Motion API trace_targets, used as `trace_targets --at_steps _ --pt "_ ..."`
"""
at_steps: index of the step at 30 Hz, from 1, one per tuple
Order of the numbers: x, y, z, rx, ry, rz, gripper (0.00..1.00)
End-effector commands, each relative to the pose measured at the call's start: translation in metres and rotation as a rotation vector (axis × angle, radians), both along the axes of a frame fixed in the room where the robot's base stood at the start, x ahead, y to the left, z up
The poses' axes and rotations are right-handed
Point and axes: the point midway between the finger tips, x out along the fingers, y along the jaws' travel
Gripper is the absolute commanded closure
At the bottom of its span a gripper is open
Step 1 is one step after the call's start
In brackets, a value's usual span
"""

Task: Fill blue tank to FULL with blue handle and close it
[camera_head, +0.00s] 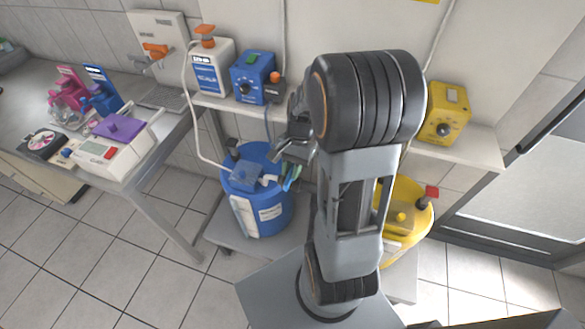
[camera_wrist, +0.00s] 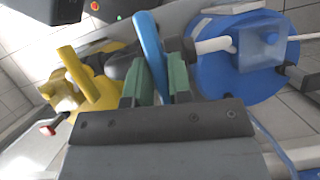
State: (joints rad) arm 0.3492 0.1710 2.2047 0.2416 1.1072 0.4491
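The blue tank (camera_head: 262,212) stands on a low grey platform under the shelf, with a white label on its front. Its blue lid (camera_wrist: 215,80) fills the right of the wrist view, with a translucent box and white pipe on top. The blue handle (camera_wrist: 150,45) is a slim bar between the green fingers of my gripper (camera_wrist: 158,78). The fingers appear to be closed around it; its far end points away from me. In the head view my gripper (camera_head: 291,172) is beside the tank's right upper edge. I cannot make out a FULL mark or water level.
A yellow tank (camera_head: 408,212) stands right of my arm; its yellow handle (camera_wrist: 78,72) shows in the wrist view. Blue (camera_head: 254,78) and yellow (camera_head: 446,113) control boxes sit on the shelf above. A bench (camera_head: 120,165) with lab items is at left.

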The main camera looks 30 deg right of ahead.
Motion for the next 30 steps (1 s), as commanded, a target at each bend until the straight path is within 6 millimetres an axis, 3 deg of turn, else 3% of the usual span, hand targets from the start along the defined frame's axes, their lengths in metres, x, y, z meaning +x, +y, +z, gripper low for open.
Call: trace_targets --at_steps 6,17,30 --pt "0.000 0.001 0.000 0.002 0.001 -0.002 0.61" --pt "0.002 -0.002 0.007 0.000 -0.002 -0.001 0.61" --pt "0.021 -0.028 0.085 0.000 -0.003 -0.002 0.61"
